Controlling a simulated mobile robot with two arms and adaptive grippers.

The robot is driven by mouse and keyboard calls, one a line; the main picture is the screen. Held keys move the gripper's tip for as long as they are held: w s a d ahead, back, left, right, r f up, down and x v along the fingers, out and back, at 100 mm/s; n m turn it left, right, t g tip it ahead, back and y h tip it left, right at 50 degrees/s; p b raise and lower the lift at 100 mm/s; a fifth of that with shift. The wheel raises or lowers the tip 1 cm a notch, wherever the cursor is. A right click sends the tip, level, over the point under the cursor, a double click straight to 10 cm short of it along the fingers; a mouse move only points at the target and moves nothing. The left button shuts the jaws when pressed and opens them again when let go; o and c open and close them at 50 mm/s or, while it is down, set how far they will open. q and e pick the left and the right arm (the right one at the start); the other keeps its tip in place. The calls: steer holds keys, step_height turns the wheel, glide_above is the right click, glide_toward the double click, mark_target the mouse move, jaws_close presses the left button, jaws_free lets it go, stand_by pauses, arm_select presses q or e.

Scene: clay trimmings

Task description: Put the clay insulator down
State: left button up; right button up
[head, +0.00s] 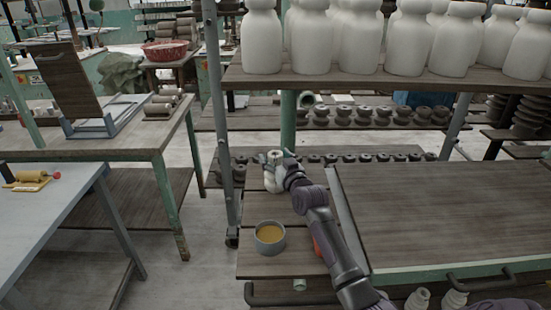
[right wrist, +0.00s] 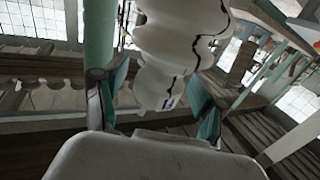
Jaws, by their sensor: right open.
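A pale clay insulator (head: 275,156) is on the wooden plank surface (head: 258,204) in the head view, at my right gripper (head: 271,174). In the right wrist view the insulator (right wrist: 180,42) is large, ribbed and off-white with dark crack-like lines. It lies between the two teal-sided fingers of my right gripper (right wrist: 152,88), which are open. Its lower side and any contact with the planks are partly hidden by the gripper. My left gripper is not in view.
A grey pot (head: 270,249) with yellowish content stands nearer on the planks. A wooden board (head: 440,215) lies to the right, and a shelf (head: 345,79) with large white pieces is above. A green post (head: 288,120) stands behind the insulator.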

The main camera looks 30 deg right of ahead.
steer(key=shift+r, duration=0.1)
steer(key=s+a, duration=0.2)
steer(key=s, duration=1)
steer(key=shift+b, duration=0.35)
steer(key=shift+w+r, duration=0.1)
